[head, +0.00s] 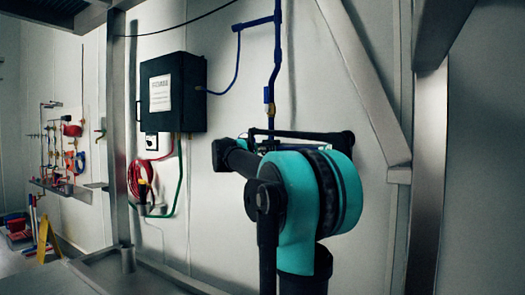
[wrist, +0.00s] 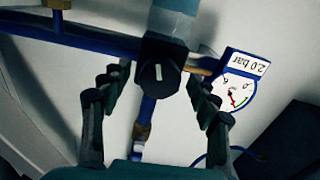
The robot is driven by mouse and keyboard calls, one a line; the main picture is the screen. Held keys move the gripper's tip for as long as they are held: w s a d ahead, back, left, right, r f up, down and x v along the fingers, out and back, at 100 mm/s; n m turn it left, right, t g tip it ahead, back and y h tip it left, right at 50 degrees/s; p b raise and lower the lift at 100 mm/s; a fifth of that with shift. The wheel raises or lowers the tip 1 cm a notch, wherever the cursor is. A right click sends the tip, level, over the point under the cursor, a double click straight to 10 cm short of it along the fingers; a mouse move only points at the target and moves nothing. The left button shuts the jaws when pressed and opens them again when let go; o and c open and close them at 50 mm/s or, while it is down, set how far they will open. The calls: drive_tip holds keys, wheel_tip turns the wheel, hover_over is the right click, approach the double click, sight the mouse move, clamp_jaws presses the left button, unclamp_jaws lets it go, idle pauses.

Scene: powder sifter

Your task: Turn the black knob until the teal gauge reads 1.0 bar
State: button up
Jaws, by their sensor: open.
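In the wrist view, the black knob (wrist: 158,70) sits on the blue pipework with a pale mark on its face. My gripper (wrist: 155,85) is open, with one finger to the left of the knob and the other to its right; gaps show between the fingers and the knob. In the head view my arm hides the knob and the gauge.
In the wrist view a blue pipe (wrist: 95,42) runs left from the knob. In the head view a blue pipe (head: 277,50) comes down the wall behind my arm. A black wall box (head: 173,93) hangs left, and a metal post (head: 117,140) stands further left.

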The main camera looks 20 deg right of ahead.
drive_tip(key=c, duration=1.2)
drive_tip(key=shift+o, duration=0.2)
drive_tip(key=shift+n, duration=7.9)
